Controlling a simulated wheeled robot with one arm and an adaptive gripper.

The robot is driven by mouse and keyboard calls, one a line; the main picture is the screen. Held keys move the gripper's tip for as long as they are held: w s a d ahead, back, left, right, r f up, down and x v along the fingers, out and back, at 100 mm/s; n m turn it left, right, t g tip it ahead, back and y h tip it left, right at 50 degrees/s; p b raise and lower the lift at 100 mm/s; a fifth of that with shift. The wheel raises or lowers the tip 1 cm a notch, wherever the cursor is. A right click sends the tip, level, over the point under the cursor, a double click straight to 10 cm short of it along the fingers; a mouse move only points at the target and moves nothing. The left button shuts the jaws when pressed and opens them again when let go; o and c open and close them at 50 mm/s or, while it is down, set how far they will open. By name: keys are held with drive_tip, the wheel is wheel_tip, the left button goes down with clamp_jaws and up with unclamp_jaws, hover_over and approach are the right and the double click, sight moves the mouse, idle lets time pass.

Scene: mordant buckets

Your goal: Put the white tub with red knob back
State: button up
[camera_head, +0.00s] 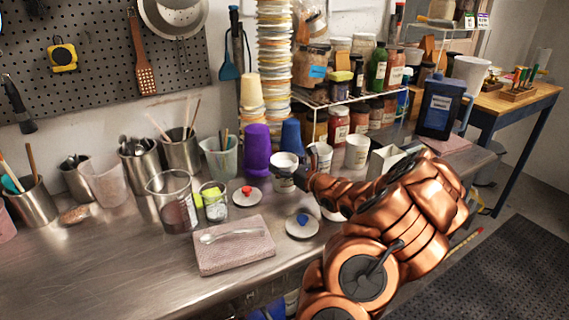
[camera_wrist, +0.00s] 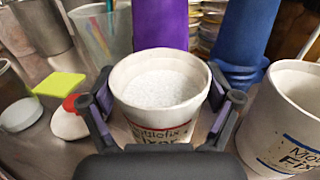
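A white tub (camera_wrist: 163,120) of white powder, open at the top and labelled in dark print, stands between the two fingers of my gripper (camera_wrist: 163,100). The purple finger pads appear to lie against its sides. In the head view the tub (camera_head: 284,161) is at the end of my arm, over the metal bench; I cannot tell whether it touches the bench. A white round lid with a red knob (camera_head: 247,196) lies to its left on the bench. It also shows in the wrist view (camera_wrist: 70,122), beside my left finger.
White tubs (camera_head: 357,152) stand right of my gripper, one close by in the wrist view (camera_wrist: 287,120). A purple cup (camera_head: 257,143) and blue cup (camera_head: 292,136) stand behind. A blue-knobbed lid (camera_head: 302,224) and a pink cloth (camera_head: 232,252) with a spoon lie in front. Bench at front left is clear.

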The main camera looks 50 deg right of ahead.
drive_tip(key=shift+o, duration=1)
drive_tip(key=shift+r, duration=0.15)
drive_tip(key=shift+s, duration=0.15)
drive_tip(key=s, duration=0.4)
drive_tip(key=s+b, duration=0.1)
drive_tip(key=s, duration=0.2)
drive_tip(key=s+a, duration=0.1)
drive_tip(key=s, duration=0.3)
drive_tip(key=shift+s+b, duration=0.3)
drive_tip(key=shift+b, duration=0.05)
drive_tip(key=shift+a, duration=0.1)
